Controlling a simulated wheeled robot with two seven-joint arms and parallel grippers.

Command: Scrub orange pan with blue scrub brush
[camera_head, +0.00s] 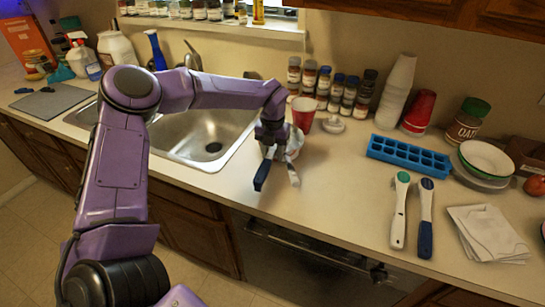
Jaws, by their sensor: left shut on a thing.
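A brush-like tool with a dark blue handle (425,240) lies on the counter at the right, beside a white one with a green end (400,208). I cannot tell for sure whether the blue one is the scrub brush. A bright blue upright item (155,52) stands behind the sink. No orange pan is clearly visible. My left gripper (278,180) points down over the counter just right of the sink. It is shut on a pale, rounded thing (295,143), mostly hidden behind the gripper. My right gripper is not in view.
The steel sink (228,157) is at the left centre, partly behind my arm. A red cup (303,114) stands just behind the gripper. A blue ice tray (408,155), stacked bowls (487,160) and napkins (487,233) are at the right. The counter's front middle is clear.

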